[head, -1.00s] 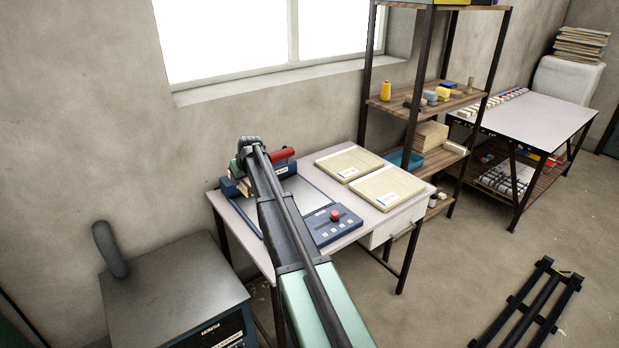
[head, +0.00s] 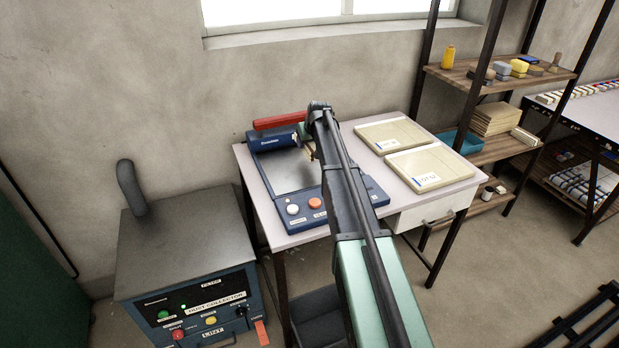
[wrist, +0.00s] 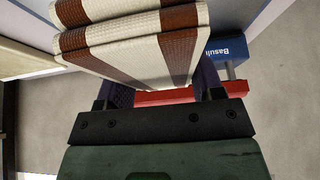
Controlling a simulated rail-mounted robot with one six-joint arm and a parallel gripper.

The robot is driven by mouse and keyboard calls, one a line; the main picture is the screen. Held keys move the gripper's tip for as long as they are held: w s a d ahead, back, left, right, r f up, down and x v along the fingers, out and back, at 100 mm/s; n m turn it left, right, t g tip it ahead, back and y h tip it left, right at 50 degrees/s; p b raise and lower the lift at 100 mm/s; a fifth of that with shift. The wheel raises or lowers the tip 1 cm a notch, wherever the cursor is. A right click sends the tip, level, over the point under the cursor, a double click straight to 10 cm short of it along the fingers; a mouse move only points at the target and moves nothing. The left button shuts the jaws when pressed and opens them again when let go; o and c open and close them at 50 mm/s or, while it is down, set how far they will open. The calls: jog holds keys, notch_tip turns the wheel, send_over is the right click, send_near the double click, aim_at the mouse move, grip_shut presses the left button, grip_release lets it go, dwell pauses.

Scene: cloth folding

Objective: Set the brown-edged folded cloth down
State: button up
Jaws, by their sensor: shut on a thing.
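The folded cloth (wrist: 130,45) is cream with brown stripes and lies in layers at the top of the wrist view. My gripper (wrist: 165,92) is shut on it, with a dark finger at each side of its near edge. In the head view my arm reaches over the right side of the blue machine (head: 378,200). Its end hides most of the gripper, and only a small brownish bit shows beside it, too small to make out. I cannot tell whether the cloth touches a surface below.
The blue machine has a red bar (head: 280,121), a grey plate and front buttons. Two cream boards (head: 425,165) lie on the table (head: 295,232) to its right. A dust collector (head: 190,265) stands left. A shelf rack (head: 500,75) stands behind right.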

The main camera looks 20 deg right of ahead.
aim_at(307, 165)
notch_tip(307, 165, down, 9)
jog(key=b, duration=0.6)
jog(key=shift+d+r, duration=0.1)
jog(key=shift+r, duration=0.35)
jog(key=shift+f, duration=0.15)
jog(key=o, duration=1.1)
jog(key=shift+r+p, duration=0.3)
jog(key=shift+p, duration=0.05)
jog(key=p+v, duration=1)
jog(key=v, duration=0.2)
jog(key=shift+f, duration=0.15)
